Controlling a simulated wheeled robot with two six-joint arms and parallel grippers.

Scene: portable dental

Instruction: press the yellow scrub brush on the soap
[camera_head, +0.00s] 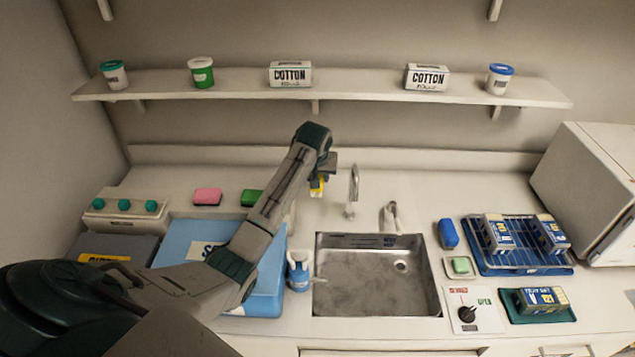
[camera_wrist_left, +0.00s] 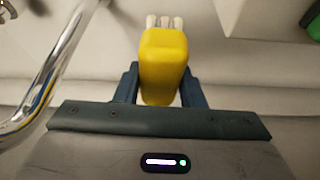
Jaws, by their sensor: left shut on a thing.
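My left gripper (camera_wrist_left: 160,88) is shut on the yellow scrub brush (camera_wrist_left: 163,55), with pale bristles at its far end in the left wrist view. In the head view the brush (camera_head: 317,186) shows small below the wrist, raised behind the sink and left of the tall faucet. The soap, a green bar (camera_head: 461,266) on a small pale dish (camera_head: 452,274), lies right of the sink, well apart from the brush. My right gripper is not in view.
The sink (camera_head: 375,285) and faucet (camera_head: 353,188) lie between brush and soap. A blue spray bottle (camera_head: 298,272) stands left of the sink. A shelf (camera_head: 350,88) runs above.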

